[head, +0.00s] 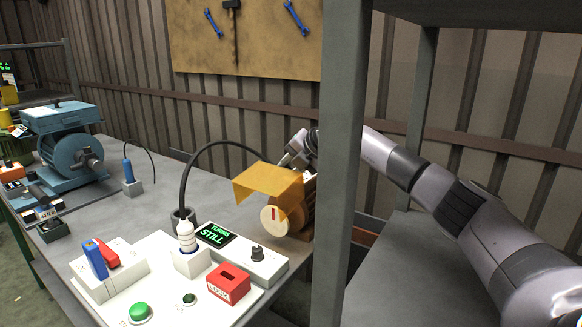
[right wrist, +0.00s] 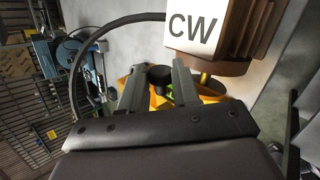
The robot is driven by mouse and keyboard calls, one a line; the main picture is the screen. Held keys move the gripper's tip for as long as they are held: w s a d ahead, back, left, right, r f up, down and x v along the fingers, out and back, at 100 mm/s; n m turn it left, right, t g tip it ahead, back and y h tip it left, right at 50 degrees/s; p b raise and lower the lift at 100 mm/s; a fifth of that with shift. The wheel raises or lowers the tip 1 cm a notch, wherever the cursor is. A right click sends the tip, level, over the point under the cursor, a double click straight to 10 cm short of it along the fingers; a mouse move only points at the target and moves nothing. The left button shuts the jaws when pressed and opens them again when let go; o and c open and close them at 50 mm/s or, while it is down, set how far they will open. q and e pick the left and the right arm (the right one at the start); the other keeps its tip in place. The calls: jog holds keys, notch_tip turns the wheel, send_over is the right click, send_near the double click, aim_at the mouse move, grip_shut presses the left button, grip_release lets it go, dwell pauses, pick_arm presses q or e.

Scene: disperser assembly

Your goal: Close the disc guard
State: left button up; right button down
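The yellow disc guard (head: 268,183) is a bent sheet above the pale disc (head: 270,219); the disc's front face shows uncovered below it. The disc sits at the front of the brown motor (head: 308,200). My right gripper (head: 293,153) is behind and above the guard, partly hidden by my own wrist. In the right wrist view, its two fingers (right wrist: 157,78) stand apart with a dark round knob (right wrist: 160,78) between them. The orange-yellow guard (right wrist: 215,84) shows beyond the fingers. I cannot tell whether the fingers touch the knob. My left gripper is out of view.
A grey post (head: 340,170) stands close to the right of the motor. A black cable (head: 195,160) arches behind. A blue machine (head: 68,150) stands left.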

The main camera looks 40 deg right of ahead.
aim_at(284, 173)
jog(key=shift+s+a+f, duration=0.1)
jog(key=shift+a+n+h+b, duration=0.3)
jog(key=shift+h+b, duration=0.2)
jog(key=shift+b, duration=0.1)
jog(key=h+b, duration=0.1)
jog(key=b, duration=0.1)
jog(key=a+n+t+b, duration=0.1)
jog(key=b, duration=0.1)
jog(key=a+h+b, duration=0.1)
jog(key=b, duration=0.1)
jog(key=shift+s+a+f+n+t+h+b, duration=0.1)
jog(key=shift+s+f+n+t+h+b, duration=0.2)
jog(key=shift+s+f+n+b, duration=0.1)
jog(key=shift+s+a+n+h+b, duration=0.1)
jog(key=shift+a+n+h+b, duration=0.25)
jog(key=shift+b, duration=0.8)
jog(key=shift+a+r+h+b, duration=0.1)
jog(key=shift+r+h+b, duration=0.05)
jog(key=shift+h+b, duration=0.2)
jog(key=shift+t, duration=0.3)
jog(key=c, duration=0.8)
grip_release()
jog(key=shift+s, duration=0.1)
jog(key=shift+c, duration=0.2)
jog(key=shift+r, duration=0.1)
